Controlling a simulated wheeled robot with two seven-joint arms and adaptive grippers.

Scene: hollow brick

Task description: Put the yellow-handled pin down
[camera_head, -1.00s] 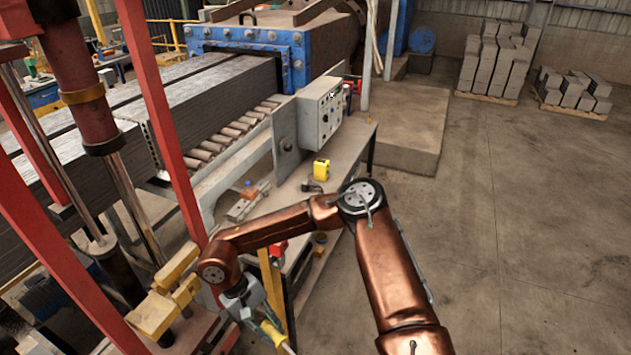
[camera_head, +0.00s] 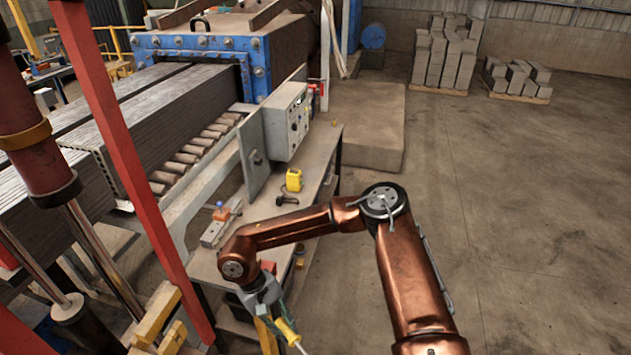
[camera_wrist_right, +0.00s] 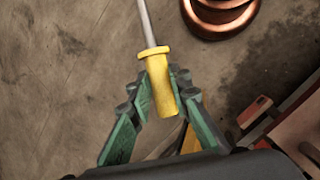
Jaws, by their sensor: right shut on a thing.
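The yellow-handled pin (camera_head: 287,331) is in my right gripper (camera_head: 272,308), low in the head view. In the right wrist view the pin's yellow handle (camera_wrist_right: 160,86) sits between the green fingers of the right gripper (camera_wrist_right: 160,95), and its grey shaft points away from the palm. The right gripper is shut on the handle, with bare floor beneath the shaft in the wrist view. My left gripper is not in view.
A workbench (camera_head: 237,230) behind my right arm holds a yellow device (camera_head: 294,180) and small tools. A grey control box (camera_head: 290,120) stands above it. Red posts and a yellow frame (camera_head: 155,315) are at left. Open floor (camera_head: 530,220) lies at right.

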